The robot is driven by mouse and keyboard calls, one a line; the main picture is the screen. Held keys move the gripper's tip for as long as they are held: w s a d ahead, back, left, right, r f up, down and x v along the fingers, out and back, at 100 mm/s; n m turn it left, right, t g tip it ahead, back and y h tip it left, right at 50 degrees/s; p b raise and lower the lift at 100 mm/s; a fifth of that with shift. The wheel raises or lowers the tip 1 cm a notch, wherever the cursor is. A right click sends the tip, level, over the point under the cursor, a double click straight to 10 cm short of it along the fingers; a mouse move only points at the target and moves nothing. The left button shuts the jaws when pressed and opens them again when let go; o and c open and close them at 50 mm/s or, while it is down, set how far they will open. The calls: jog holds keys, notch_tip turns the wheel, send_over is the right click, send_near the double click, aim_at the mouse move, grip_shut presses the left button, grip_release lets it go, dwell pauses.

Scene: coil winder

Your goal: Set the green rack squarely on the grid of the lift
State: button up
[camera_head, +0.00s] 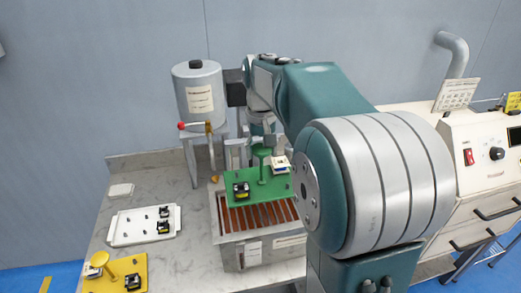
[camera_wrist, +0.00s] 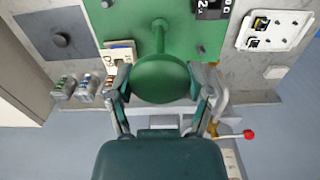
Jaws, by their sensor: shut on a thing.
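The green rack (camera_head: 284,188) carries a black coil part (camera_head: 241,190) and a white block (camera_head: 278,163). It has a round-topped green handle (camera_head: 262,153). My gripper (camera_wrist: 165,92) is shut on the handle, with a finger on either side of its round top (camera_wrist: 160,78) in the wrist view. The rack is over the back part of the lift's brown slatted grid (camera_head: 240,219), with the front slats uncovered. I cannot tell whether the rack touches the grid. The lift (camera_head: 231,257) is a grey box, and my arm hides its right side.
A white tray (camera_head: 127,234) with small parts and a yellow rack (camera_head: 97,284) are on the left of the bench. A grey tank (camera_head: 198,90) with a red-knobbed lever (camera_head: 182,126) stands behind. A cream machine (camera_head: 485,150) is at the right.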

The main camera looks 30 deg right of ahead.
aim_at(262, 182)
jog(key=shift+f, duration=3.55)
jog(key=shift+s+f, duration=0.1)
jog(key=shift+f, duration=0.75)
jog(key=o, duration=1.3)
notch_tip(262, 182, up, 12)
jog(key=shift+f, duration=0.1)
